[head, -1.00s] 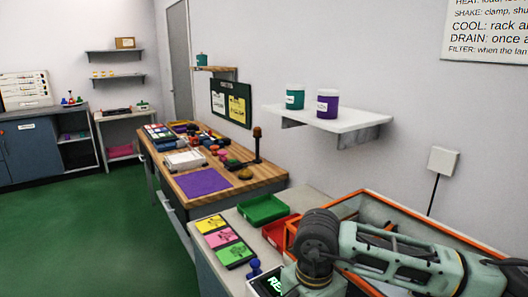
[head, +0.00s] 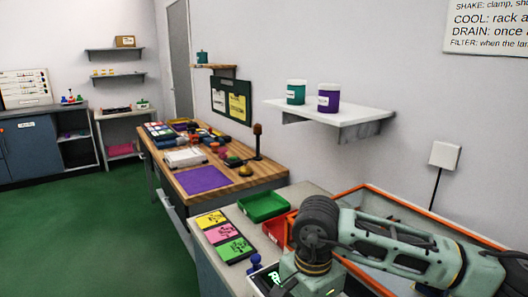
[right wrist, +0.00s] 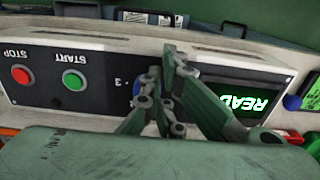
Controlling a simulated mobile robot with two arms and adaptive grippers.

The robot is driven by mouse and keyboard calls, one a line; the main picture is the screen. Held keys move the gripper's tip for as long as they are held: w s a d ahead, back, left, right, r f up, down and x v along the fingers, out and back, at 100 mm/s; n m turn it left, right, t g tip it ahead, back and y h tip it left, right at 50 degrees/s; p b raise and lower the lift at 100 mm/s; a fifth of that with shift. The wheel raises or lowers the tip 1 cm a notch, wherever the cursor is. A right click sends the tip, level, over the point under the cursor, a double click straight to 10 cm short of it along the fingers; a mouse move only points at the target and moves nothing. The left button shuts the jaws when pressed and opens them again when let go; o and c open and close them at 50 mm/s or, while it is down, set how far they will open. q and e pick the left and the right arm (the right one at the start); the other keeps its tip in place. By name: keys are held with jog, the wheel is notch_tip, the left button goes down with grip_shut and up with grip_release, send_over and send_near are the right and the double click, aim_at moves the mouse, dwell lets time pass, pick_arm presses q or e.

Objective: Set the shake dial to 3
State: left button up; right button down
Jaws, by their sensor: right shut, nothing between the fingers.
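In the right wrist view the front panel (right wrist: 103,68) shows upside down. A blue bit of the shake dial (right wrist: 137,88) shows beside a printed 3, and my fingers hide most of the dial. My right gripper (right wrist: 168,75) is shut and empty in front of the dial; I cannot tell whether it touches it. The dial's pointer and setting are hidden. In the head view my right arm covers the front of the machine, and its gripper is out of sight. My left gripper is in neither view.
The panel also has a red STOP button (right wrist: 21,74), a green START button (right wrist: 73,79) and a lit display (right wrist: 247,103) reading READY. In the head view a green tray (head: 263,206), a red bin (head: 277,230) and coloured cards (head: 223,236) lie close by.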

jog(key=shift+w, duration=0.1)
jog(key=shift+a+b, duration=0.15)
jog(key=shift+b, duration=0.2)
notch_tip(320, 180, up, 6)
jog(key=p, duration=0.2)
jog(key=shift+a, duration=0.15)
dwell(0.3)
